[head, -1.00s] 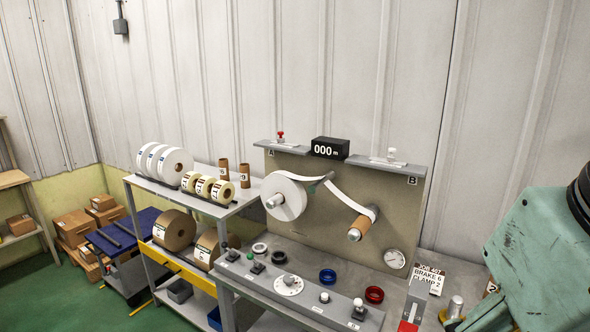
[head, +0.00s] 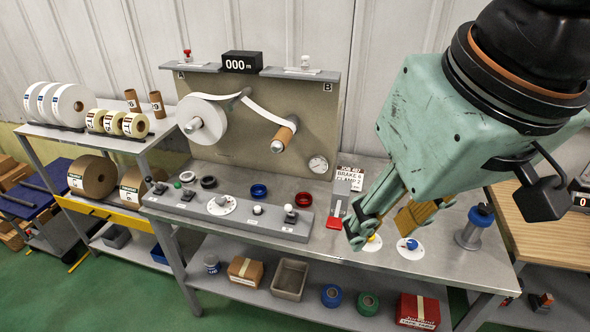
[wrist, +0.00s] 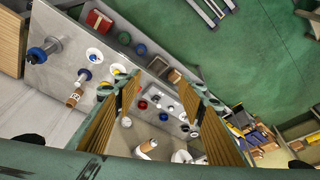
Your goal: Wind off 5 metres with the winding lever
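The winding station's back panel (head: 240,135) carries a white roll (head: 202,122) at A and a brown core (head: 286,132) towards B, with a white strip running between them. The counter (head: 241,62) reads 000 m. The grey control console (head: 180,206) in front has several knobs and levers. One lever with a white ball (head: 290,210) stands at its right end; I cannot read which is the winding lever. My gripper (head: 381,228) is open and empty, right of the console and above the bench. Its spread fingers (wrist: 161,95) also show in the wrist view.
A red-handled lever (head: 335,220) stands between console and gripper. Blue (head: 258,191) and red (head: 304,199) rings lie behind the console. Yellow and blue (head: 408,244) knobs on white discs and a blue-topped spool (head: 480,215) are at right.

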